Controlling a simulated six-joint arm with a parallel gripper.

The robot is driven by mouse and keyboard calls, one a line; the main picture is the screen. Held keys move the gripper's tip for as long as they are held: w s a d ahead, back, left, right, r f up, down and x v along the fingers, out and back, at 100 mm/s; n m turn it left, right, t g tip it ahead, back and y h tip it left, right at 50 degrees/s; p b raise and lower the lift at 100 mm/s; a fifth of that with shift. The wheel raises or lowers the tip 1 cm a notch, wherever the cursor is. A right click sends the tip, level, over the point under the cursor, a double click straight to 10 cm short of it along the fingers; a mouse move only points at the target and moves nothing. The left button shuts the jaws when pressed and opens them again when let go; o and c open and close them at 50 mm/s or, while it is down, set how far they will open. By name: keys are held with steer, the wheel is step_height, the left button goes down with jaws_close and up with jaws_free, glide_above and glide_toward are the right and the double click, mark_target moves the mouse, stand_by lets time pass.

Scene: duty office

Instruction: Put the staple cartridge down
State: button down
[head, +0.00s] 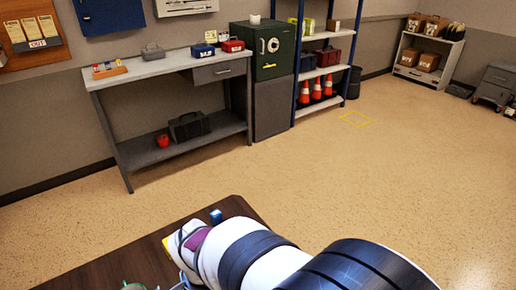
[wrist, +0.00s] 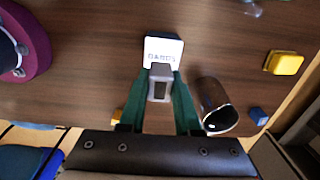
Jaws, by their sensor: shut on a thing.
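The staple cartridge (wrist: 159,90), a small grey block with a dark middle, is between the green fingertips of my gripper (wrist: 160,86) in the wrist view. My gripper is shut on it. In the head view my arm hides the gripper and the cartridge; part of the table (head: 110,245) shows there.
A dark shiny cup (wrist: 212,98) stands close to the right of my fingers. A blue block (wrist: 258,116) and a yellow block (wrist: 286,63) lie further right. A grey workbench (head: 165,68) stands by the wall.

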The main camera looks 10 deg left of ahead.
steer(key=shift+s+a+f, duration=0.1)
steer(key=shift+a+f, duration=0.05)
steer(key=shift+f, duration=0.95)
steer(key=shift+a+f, duration=0.15)
steer(key=shift+f, duration=0.95)
steer(key=shift+f, duration=0.1)
steer(key=c, duration=0.6)
jaws_free()
steer(key=r, duration=0.8)
steer(key=d+r, duration=0.1)
steer(key=r, duration=0.3)
steer(key=shift+r, duration=0.2)
steer(key=s+d+r+n, duration=0.1)
steer(key=d+r, duration=0.2)
steer(key=d, duration=0.8)
steer(key=s+d+f+n+y, duration=0.1)
steer(key=s+d+n, duration=0.1)
steer(key=s+d, duration=0.6)
steer(key=shift+s+d+f+y, duration=0.2)
steer(key=shift+s+d+y, duration=0.15)
steer(key=shift+s+y, duration=0.05)
